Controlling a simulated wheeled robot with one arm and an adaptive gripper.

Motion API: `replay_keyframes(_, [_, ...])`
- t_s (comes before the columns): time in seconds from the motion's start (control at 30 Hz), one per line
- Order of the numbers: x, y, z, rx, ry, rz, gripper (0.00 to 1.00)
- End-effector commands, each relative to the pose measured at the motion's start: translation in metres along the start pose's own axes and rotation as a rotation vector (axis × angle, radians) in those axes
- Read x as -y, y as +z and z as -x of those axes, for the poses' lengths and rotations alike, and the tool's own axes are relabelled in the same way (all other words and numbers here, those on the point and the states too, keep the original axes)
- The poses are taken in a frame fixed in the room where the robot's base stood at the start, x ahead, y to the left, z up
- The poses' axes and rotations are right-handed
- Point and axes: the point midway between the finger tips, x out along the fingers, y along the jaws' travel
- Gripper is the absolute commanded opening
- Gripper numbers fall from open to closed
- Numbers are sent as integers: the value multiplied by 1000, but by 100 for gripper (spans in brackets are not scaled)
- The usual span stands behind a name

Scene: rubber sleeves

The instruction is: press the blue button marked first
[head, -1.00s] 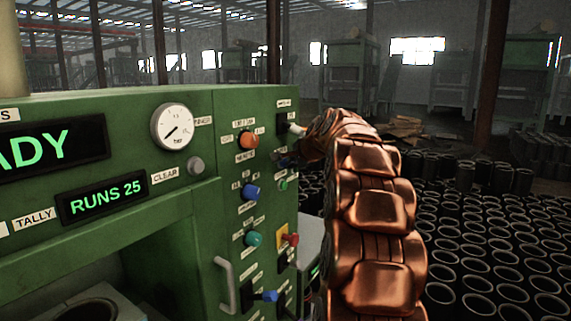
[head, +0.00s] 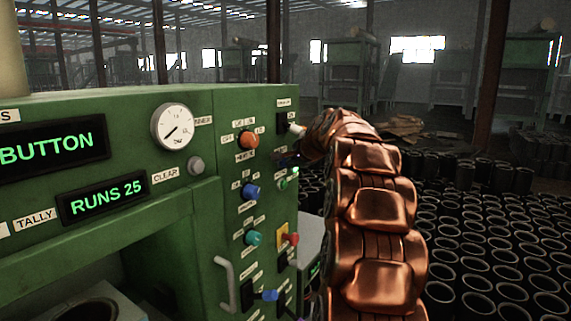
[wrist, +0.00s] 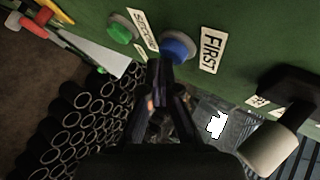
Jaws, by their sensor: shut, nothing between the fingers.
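The blue button (wrist: 178,47) sits on the green panel in the wrist view, with the label FIRST (wrist: 211,50) on its right. A green button (wrist: 121,28) with the label SECOND (wrist: 143,28) is to its left. My gripper (wrist: 160,70) is shut and empty. Its tips overlap the lower left edge of the blue button in the wrist view; I cannot tell whether they touch it.
A pale-ended lever (wrist: 270,150) juts out at the lower right in the wrist view. A red handle (wrist: 108,57) stands at the left. The green machine (head: 225,110) carries knobs, a gauge (head: 174,127) and a display (head: 50,148) reading BUTTON. Black sleeves (head: 490,245) crowd the floor.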

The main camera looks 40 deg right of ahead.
Motion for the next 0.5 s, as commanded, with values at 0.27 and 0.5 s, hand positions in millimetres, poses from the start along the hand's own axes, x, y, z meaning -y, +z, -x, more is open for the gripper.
replay_keyframes(0.27, [-6, -5, 7, 0, -1, 0, 0])
replay_keyframes(0.5, [-6, -5, 8, 0, 0, 0, 0])
